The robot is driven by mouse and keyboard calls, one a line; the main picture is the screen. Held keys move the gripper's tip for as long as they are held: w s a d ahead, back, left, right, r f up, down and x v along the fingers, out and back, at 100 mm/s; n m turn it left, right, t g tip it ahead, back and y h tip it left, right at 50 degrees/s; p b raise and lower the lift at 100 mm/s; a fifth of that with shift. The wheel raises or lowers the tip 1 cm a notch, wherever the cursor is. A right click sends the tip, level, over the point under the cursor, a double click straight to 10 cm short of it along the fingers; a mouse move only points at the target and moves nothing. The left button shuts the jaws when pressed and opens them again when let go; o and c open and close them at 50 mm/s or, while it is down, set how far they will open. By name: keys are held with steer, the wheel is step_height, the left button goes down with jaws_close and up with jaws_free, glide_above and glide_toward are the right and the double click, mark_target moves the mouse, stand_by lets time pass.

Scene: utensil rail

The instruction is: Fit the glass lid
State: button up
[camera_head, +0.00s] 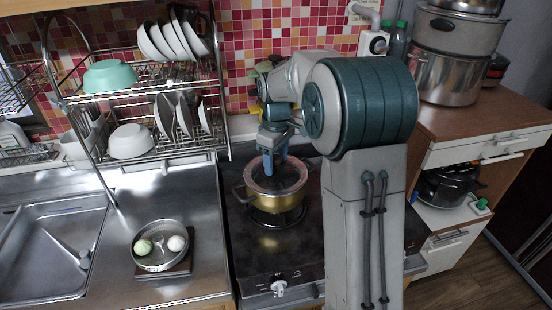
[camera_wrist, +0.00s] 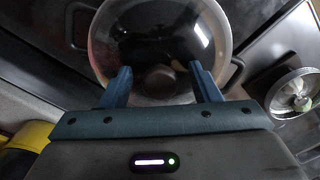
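A gold-coloured pot (camera_head: 276,203) stands on the stove in the head view. The round glass lid (camera_head: 285,178) shows at the top of the pot; whether it is seated evenly on the rim I cannot tell. In the wrist view the lid (camera_wrist: 207,30) fills the upper middle, with a pale rim and a dim brownish knob (camera_wrist: 160,80). My gripper (camera_wrist: 163,75) is over the lid and points down at it. Its two blue fingers are wide apart, with visible gaps beside the knob. In the head view my gripper (camera_head: 274,168) partly covers the lid.
A metal strainer bowl (camera_head: 145,254) with two round items stands on the counter left of the stove. A dish rack (camera_head: 165,75) with bowls and plates rises behind it. A sink (camera_head: 45,250) is at far left. Large pots (camera_head: 447,78) stand on the right cabinet.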

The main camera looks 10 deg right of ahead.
steer(key=shift+r, duration=0.1)
step_height(320, 180, up, 14)
stand_by(0.5)
steer(key=s+f+m+t, duration=0.1)
steer(key=s+f+m, duration=0.3)
steer(key=s, duration=0.9)
steer(key=s+f+m+t, duration=0.2)
steer(key=s+f+m, duration=0.2)
steer(key=s, duration=1)
step_height(320, 180, down, 3)
steer(key=shift+a+f+m, duration=0.15)
steer(key=shift+f+m, duration=0.05)
steer(key=shift+m, duration=0.2)
